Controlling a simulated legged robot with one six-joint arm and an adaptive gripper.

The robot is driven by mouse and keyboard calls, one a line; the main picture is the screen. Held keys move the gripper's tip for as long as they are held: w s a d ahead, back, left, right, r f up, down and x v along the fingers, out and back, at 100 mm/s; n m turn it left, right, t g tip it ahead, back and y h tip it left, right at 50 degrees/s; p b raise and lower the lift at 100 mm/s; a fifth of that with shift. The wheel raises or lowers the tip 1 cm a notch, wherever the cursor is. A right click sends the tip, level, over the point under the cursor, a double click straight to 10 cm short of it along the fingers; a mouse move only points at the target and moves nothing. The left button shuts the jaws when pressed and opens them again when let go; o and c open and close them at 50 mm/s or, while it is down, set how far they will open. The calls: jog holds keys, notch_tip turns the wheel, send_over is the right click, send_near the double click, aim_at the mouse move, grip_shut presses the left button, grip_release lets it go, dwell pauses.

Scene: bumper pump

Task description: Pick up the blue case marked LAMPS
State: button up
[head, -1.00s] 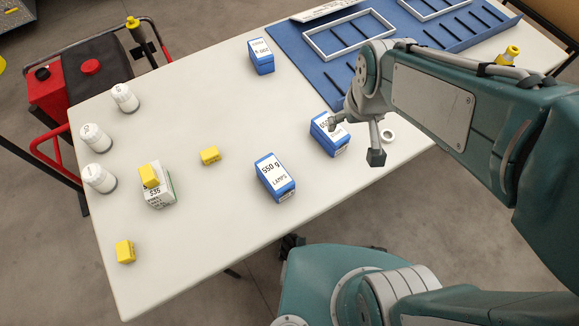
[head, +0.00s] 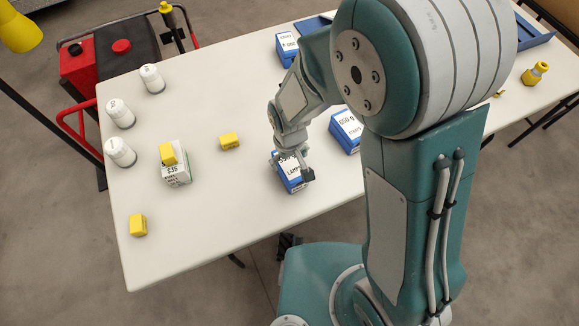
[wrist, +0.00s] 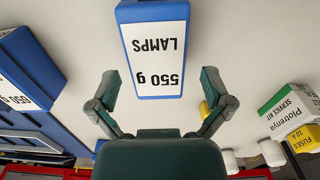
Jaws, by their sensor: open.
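The blue case marked LAMPS (head: 296,187) stands near the front edge of the white table, its white top label reading 550 g. My gripper (head: 293,168) is directly over it in the head view and partly covers it. In the wrist view the LAMPS case (wrist: 155,55) is upside down at top centre. The open fingers of my gripper (wrist: 160,86) are spread wider than the case, one toward each side. The gap in height between fingers and case is hard to judge. Nothing is held.
Another blue case (head: 346,128) stands close to the right, marked 650 g in the wrist view (wrist: 28,75). A third blue case (head: 285,48) is farther back. A yellow box (head: 229,140) and a white-green carton (head: 176,176) are left. White bottles (head: 120,151) line the left edge.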

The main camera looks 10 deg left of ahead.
aim_at(290, 163)
jog(key=shift+w+f, duration=0.2)
jog(key=shift+f, duration=1.15)
jog(key=shift+w+f, duration=0.15)
jog(key=shift+f, duration=1.15)
jog(key=c, duration=1.1)
